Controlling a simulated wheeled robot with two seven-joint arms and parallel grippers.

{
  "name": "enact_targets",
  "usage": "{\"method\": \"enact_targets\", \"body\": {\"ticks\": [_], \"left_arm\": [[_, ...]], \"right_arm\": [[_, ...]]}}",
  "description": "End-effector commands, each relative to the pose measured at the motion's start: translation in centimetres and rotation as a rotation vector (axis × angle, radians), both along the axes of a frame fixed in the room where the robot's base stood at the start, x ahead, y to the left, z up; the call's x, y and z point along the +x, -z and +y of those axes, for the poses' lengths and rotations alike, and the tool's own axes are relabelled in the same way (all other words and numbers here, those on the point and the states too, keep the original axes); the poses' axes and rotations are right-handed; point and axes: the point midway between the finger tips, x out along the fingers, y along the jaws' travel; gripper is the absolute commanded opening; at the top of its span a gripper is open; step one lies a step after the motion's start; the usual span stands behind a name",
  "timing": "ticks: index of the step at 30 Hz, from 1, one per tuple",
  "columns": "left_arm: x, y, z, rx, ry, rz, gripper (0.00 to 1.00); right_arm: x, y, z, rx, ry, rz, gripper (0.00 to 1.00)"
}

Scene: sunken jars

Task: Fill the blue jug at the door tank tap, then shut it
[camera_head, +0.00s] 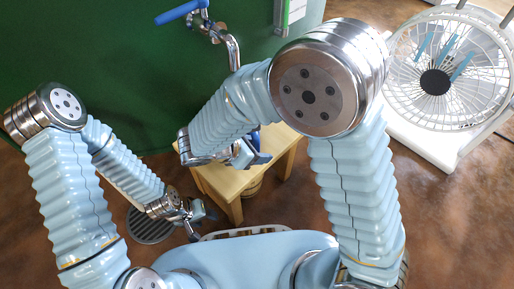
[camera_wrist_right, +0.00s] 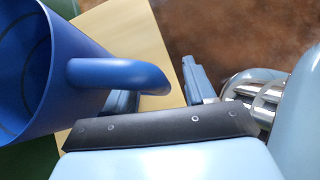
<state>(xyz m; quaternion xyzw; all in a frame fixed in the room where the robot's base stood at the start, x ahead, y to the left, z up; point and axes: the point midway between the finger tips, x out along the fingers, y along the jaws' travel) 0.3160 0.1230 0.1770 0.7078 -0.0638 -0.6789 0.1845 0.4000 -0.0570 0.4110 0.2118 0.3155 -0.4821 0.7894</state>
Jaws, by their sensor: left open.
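The blue jug (camera_wrist_right: 75,45) stands at the left of the right wrist view, its open mouth partly cut off; no water shows in the visible part. Its handle (camera_wrist_right: 120,73) points right. My right gripper (camera_wrist_right: 160,92) is open beside the handle, whose end overlaps the near finger; I cannot tell whether they touch. In the head view my right arm mostly hides the jug, and the right gripper (camera_head: 250,155) is over the stool. The tap (camera_head: 233,55) has a blue lever (camera_head: 180,12) pointing left. No stream shows at its spout. My left gripper (camera_head: 190,216) is open and empty, low left of the stool.
The wooden stool (camera_head: 222,186) stands below the tap, in front of the green door (camera_head: 90,50). A round floor grate (camera_head: 148,228) lies to its left. A white fan (camera_head: 440,80) stands at the right. Brown floor is free between stool and fan.

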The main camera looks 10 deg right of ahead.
Motion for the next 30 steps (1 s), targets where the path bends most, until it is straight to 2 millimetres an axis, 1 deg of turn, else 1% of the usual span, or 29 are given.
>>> {"method": "enact_targets", "body": {"ticks": [5, 8, 11, 18, 21, 25, 30], "left_arm": [[0.0, -0.1, 0.0, -0.001, 0.000, 0.001, 0.53], [0.0, -0.4, 0.0, 0.000, 0.000, 0.000, 0.53], [0.0, -0.9, 0.0, 0.001, 0.000, -0.001, 0.53], [0.1, -2.1, 0.2, 0.005, -0.003, -0.004, 0.53], [0.1, -2.5, 0.2, 0.006, -0.004, -0.004, 0.53], [0.1, -2.7, 0.3, 0.006, -0.004, -0.005, 0.53], [0.1, -2.8, 0.3, 0.007, -0.004, -0.005, 0.53]], "right_arm": [[0.0, -0.1, 0.1, 0.000, 0.000, 0.000, 0.55], [-0.3, -0.8, 0.7, 0.002, -0.001, -0.001, 0.55], [-0.9, -2.3, 1.9, 0.003, -0.004, -0.002, 0.55], [-2.9, -6.5, 5.6, 0.002, -0.004, -0.001, 0.55], [-3.6, -7.9, 6.9, 0.002, -0.001, 0.000, 0.55], [-4.3, -9.1, 8.1, 0.001, -0.001, 0.000, 0.55], [-4.6, -9.7, 8.7, 0.000, 0.000, 0.000, 0.55]]}}
